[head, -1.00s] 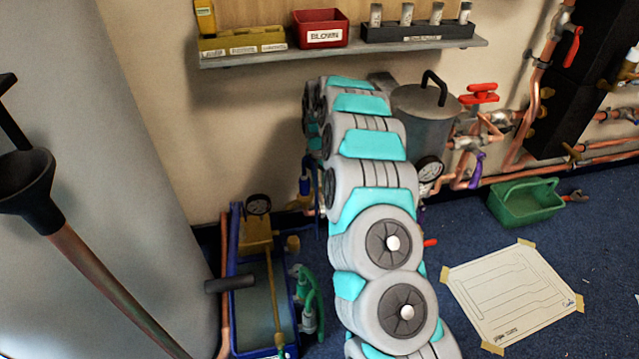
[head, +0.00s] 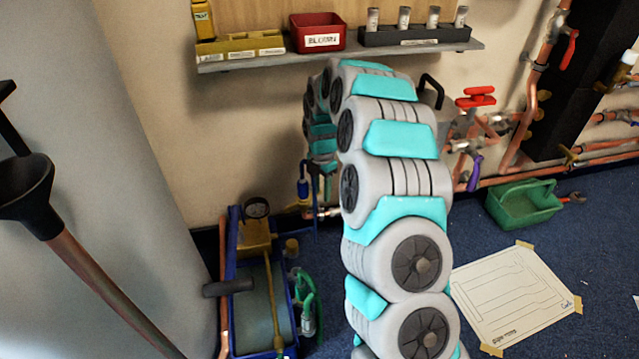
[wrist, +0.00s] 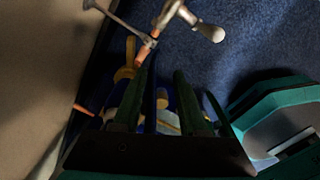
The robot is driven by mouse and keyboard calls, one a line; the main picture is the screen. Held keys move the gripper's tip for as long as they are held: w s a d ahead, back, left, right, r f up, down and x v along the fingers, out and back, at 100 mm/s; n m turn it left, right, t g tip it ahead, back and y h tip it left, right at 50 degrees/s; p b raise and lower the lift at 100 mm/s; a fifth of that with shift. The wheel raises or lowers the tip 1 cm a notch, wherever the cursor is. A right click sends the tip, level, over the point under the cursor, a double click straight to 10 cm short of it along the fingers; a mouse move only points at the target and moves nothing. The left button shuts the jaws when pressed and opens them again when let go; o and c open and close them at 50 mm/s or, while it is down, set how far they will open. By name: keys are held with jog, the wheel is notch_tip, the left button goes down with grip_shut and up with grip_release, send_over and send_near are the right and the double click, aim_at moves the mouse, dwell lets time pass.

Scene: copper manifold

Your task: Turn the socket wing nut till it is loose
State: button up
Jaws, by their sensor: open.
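In the head view, a small blue-topped brass fitting (head: 304,188) stands on the pipework near the wall, just left of my gripper (head: 323,185). It is upright; I cannot tell for certain that it is the socket wing nut. My gripper points down there, partly hidden behind my arm. In the wrist view, the dark green fingers of my gripper (wrist: 160,76) are apart. Blue and yellow parts (wrist: 165,122) show between and behind them, low in the picture and dark. I cannot tell whether the fingers touch any of them.
A blue tray (head: 233,290) with a gauge and a green hose stands on the floor at left. The shelf (head: 340,57) with a red bin (head: 317,32) is above. A red-handled valve (head: 475,97) and green crate (head: 524,203) are right.

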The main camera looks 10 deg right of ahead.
jog(key=s, duration=1)
jog(key=shift+s+a+r, duration=0.15)
jog(key=shift+s+r, duration=0.05)
jog(key=shift+r, duration=0.25)
jog(key=s+a+r+m+p, duration=0.1)
jog(key=s+r+m+p, duration=0.2)
jog(key=s+r+m, duration=1)
jog(key=s+r+m+g+p, duration=0.1)
jog(key=s+r+m, duration=0.3)
jog(key=s, duration=0.7)
jog(key=s+r+m+p, duration=0.1)
jog(key=s+r+m, duration=0.4)
jog(key=s, duration=0.5)
jog(key=shift+s+a+r+m+g+p, duration=0.15)
jog(key=shift+s+m+g+p, duration=0.2)
jog(key=shift+m, duration=0.45)
jog(key=shift+s, duration=0.1)
